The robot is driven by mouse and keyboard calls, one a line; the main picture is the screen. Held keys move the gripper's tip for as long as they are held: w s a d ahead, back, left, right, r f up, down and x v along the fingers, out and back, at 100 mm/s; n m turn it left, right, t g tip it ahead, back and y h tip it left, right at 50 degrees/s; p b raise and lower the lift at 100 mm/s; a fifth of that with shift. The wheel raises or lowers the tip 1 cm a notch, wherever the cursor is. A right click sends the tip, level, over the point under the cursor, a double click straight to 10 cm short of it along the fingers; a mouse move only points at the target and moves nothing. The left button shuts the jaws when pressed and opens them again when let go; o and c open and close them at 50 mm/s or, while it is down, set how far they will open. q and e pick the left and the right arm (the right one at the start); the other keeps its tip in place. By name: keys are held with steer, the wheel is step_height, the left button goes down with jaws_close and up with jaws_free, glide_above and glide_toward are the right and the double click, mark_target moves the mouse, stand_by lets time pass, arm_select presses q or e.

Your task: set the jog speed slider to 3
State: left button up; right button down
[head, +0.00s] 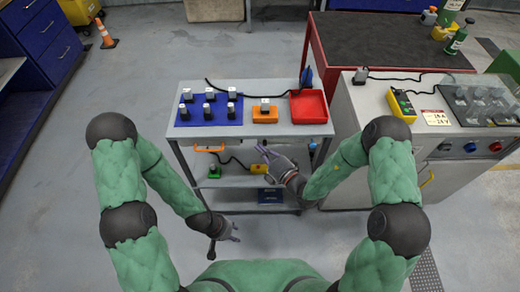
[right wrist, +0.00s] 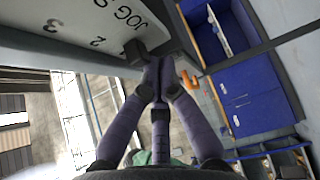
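In the right wrist view the pale jog speed panel (right wrist: 75,22) carries the lettering "JOG S" and the numerals 2 and 3. A dark block-shaped slider knob (right wrist: 133,52) sits to the right of the 2, away from the 3. My right gripper (right wrist: 158,68) has its fingertips together right beside the knob, on the side away from the numerals; I cannot tell whether they touch it. In the head view my right gripper (head: 263,149) is at the cart's front edge, and the slider cannot be made out. My left gripper (head: 236,232) is low, empty, with fingers spread.
The cart (head: 262,88) bears a blue mat (head: 180,121) with several grey-topped parts, an orange block (head: 265,117) and a red tray (head: 309,106). A grey control cabinet (head: 375,105) stands to the right. The floor left of the cart is clear.

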mark_target(267, 141)
steer(key=d+p, duration=0.2)
steer(key=d, duration=0.3)
steer(key=shift+w+r, duration=0.1)
steer(key=shift+r, duration=0.05)
steer(key=shift+d, duration=0.35)
arm_select(q)
step_height(267, 141, up, 3)
steer(key=shift+f, duration=0.15)
